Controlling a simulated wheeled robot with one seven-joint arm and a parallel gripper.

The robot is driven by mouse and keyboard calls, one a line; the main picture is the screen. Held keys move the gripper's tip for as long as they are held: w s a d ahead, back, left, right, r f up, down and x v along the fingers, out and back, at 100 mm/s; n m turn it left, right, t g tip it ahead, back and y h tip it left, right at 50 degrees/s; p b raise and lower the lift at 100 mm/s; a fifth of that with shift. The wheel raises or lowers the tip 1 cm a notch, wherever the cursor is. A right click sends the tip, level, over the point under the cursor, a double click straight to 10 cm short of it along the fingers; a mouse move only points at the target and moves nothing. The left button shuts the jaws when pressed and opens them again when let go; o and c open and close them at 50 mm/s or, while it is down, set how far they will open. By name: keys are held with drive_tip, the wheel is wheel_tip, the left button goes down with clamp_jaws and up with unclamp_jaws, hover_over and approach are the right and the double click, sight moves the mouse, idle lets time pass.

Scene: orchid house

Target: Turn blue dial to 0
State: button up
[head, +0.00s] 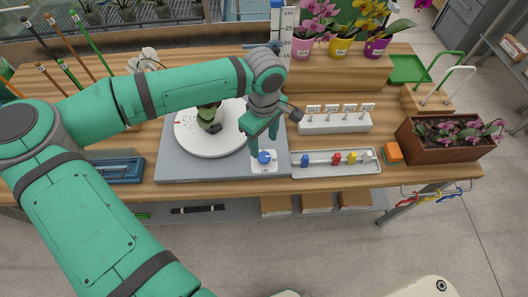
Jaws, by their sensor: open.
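The blue dial (265,157) sits on a small white plate (264,168) at the front edge of a grey base board (180,167), near the front of the wooden bench. Its pointer setting is too small to read. My gripper (261,148) is open and points down right at the dial, with its green fingers over the dial's back and left side. I cannot tell whether the fingers touch it. Part of the dial is hidden by the fingers.
A white round turntable (190,140) with a dark plant stands just behind left. A grey tray (338,167) with coloured pegs lies close on the right. A white labelled block (335,123) is behind it. A blue tray (118,171) lies left.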

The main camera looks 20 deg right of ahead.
sight(264, 157)
wheel_tip(264, 157, down, 7)
drive_tip(key=shift+r, duration=0.1)
drive_tip(key=shift+c, duration=0.3)
drive_tip(key=c, duration=1)
